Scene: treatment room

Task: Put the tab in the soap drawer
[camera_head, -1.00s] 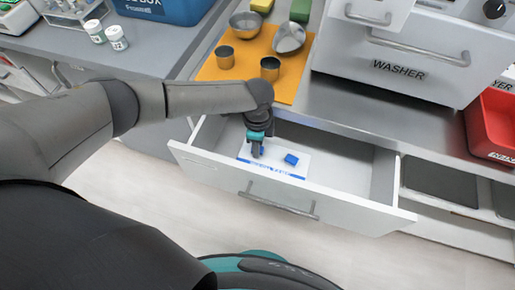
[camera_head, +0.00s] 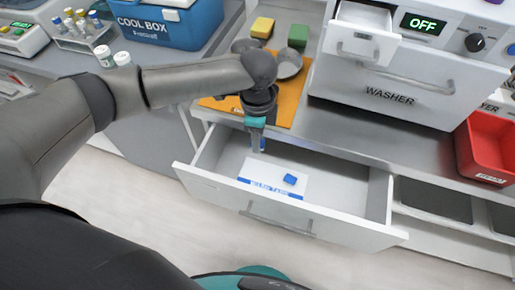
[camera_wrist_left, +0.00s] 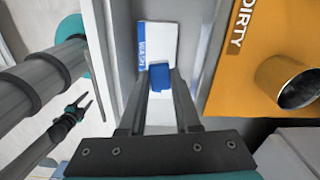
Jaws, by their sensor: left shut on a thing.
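My left gripper (camera_head: 257,146) is shut on a blue tab (camera_wrist_left: 160,76), which shows between the fingertips in the left wrist view and partly behind them in the head view. It holds the tab above the open lower drawer (camera_head: 345,190). A second blue tab (camera_head: 290,179) lies on a white card (camera_head: 262,172) with blue lettering in that drawer. The small white soap drawer (camera_head: 359,44) at the washer's upper left is pulled out. My right gripper (camera_wrist_left: 82,106) shows small at the left of the left wrist view, fingers apart and empty.
The washer (camera_head: 410,90) stands on the metal counter behind the open drawer. An orange mat (camera_head: 285,112) with metal cups lies left of it, with yellow (camera_head: 262,27) and green (camera_head: 298,36) sponges behind. A red bin (camera_head: 487,150) is at the right.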

